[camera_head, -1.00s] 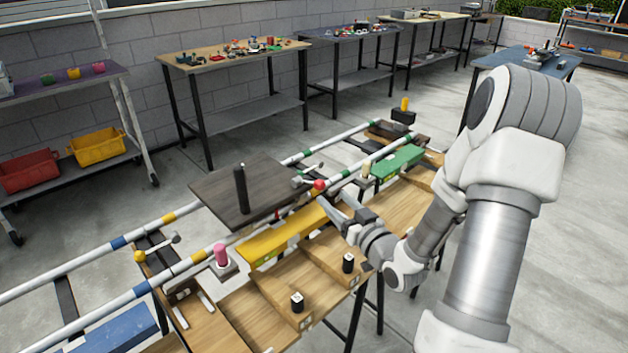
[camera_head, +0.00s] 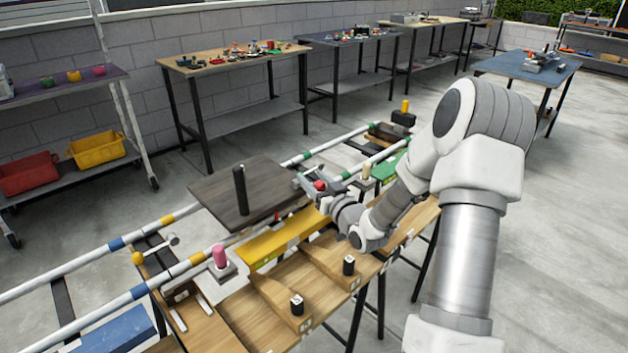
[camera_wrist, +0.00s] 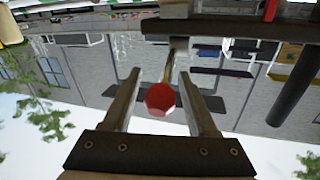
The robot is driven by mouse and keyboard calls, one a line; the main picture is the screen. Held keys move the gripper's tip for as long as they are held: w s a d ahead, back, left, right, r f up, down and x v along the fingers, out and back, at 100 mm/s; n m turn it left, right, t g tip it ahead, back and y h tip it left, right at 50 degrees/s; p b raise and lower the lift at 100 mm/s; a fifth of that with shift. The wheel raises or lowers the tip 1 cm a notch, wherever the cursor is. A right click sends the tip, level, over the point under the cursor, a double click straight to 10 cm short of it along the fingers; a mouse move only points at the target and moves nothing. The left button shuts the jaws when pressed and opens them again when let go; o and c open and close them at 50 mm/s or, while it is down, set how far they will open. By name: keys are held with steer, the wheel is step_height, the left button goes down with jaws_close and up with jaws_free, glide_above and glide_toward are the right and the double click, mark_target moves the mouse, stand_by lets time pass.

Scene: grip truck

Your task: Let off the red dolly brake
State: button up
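The red knob (camera_head: 320,185) of the brake lever is at the right corner of the dark dolly board (camera_head: 275,185) in the head view. In the wrist view the red knob (camera_wrist: 160,98) sits between my two fingers, on a thin stem. My gripper (camera_head: 310,183) is at the knob in the head view; in the wrist view my gripper (camera_wrist: 159,74) is open, with a gap on each side of the knob. The fingers partly hide the lever in the head view.
A black post (camera_head: 240,190) stands on the board. Striped rails (camera_head: 180,265) run under it. A green block (camera_head: 388,170) is behind my arm.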

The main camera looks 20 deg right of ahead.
jaws_close()
stand_by(1.2)
